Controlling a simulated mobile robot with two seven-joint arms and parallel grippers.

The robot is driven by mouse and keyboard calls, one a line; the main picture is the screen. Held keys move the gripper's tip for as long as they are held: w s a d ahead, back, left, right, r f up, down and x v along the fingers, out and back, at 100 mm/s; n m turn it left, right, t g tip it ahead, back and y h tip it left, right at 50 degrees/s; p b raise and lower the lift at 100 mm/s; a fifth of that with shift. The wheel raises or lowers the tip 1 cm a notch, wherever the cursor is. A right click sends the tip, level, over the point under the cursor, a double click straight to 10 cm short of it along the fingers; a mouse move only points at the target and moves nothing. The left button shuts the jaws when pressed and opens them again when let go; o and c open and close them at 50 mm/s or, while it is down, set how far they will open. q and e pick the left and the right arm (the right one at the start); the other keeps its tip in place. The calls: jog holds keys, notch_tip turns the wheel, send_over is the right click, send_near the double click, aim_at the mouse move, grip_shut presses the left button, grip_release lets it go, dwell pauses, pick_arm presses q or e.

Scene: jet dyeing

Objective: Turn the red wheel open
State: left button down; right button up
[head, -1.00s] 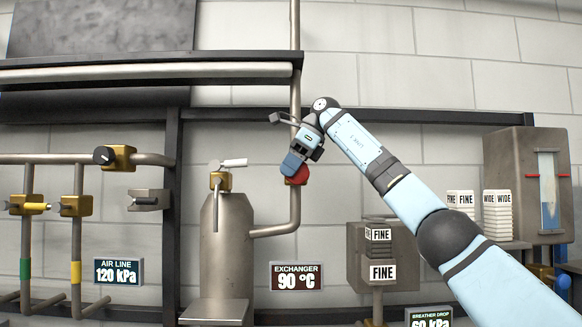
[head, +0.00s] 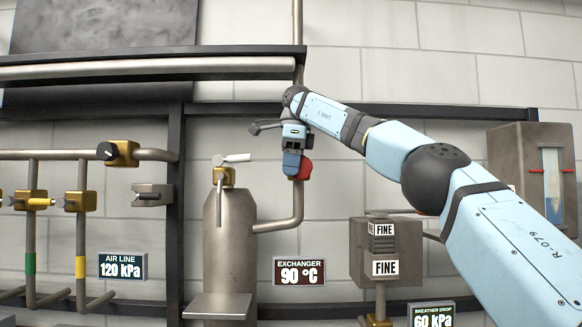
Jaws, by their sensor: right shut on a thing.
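The red wheel (head: 305,169) sits on a brass valve body on the vertical pipe above the exchanger sign. Only its right part shows; my right gripper covers the rest. My right gripper (head: 292,170) reaches down from the wrist and is shut on the red wheel. The fingertips are partly hidden behind the gripper's blue parts. My left gripper is not in view.
A steel vessel (head: 229,250) with a white-handled valve (head: 233,159) stands just left of the pipe. The exchanger sign (head: 299,271) reads 90 °C. A box with FINE labels (head: 386,245) is at right.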

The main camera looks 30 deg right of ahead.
dwell(0.6)
jog(key=o, duration=0.9)
jog(key=shift+a, duration=0.1)
